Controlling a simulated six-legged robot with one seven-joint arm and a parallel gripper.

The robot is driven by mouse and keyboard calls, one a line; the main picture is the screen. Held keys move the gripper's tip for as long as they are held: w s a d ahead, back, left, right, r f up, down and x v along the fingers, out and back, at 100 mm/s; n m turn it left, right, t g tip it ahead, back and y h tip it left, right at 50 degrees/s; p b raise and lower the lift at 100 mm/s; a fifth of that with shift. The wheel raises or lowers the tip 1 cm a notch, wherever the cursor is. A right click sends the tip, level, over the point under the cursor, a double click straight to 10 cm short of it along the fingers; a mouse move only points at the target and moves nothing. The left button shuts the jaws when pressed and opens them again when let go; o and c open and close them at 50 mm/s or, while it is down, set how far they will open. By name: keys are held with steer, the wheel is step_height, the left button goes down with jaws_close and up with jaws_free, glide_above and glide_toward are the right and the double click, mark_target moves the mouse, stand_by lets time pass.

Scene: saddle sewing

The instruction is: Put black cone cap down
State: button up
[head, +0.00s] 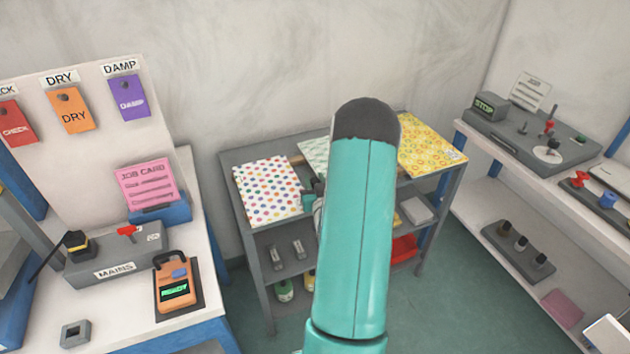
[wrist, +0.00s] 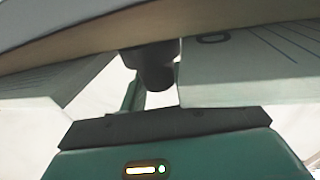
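In the wrist view, the teal body and dark bar of my gripper (wrist: 165,125) fill the bottom. A dark rounded piece (wrist: 152,68) shows above the bar, between two pale panels with line marks. It may be the black cone cap, but I cannot tell for sure, nor whether the gripper holds it. In the head view, my teal arm hides most of the gripper, at the grey trolley (head: 245,232). Small dark-topped pieces (head: 522,243) stand on a tray on the right lower shelf.
A spotted cloth (head: 267,190) and a yellow patterned cloth (head: 430,145) lie on the trolley top. A pale board edge (wrist: 90,50) crosses close above in the wrist view. The left bench (head: 110,315) holds a mains box (head: 122,255) and an orange meter (head: 175,285).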

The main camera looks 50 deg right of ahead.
steer(key=o, duration=0.4)
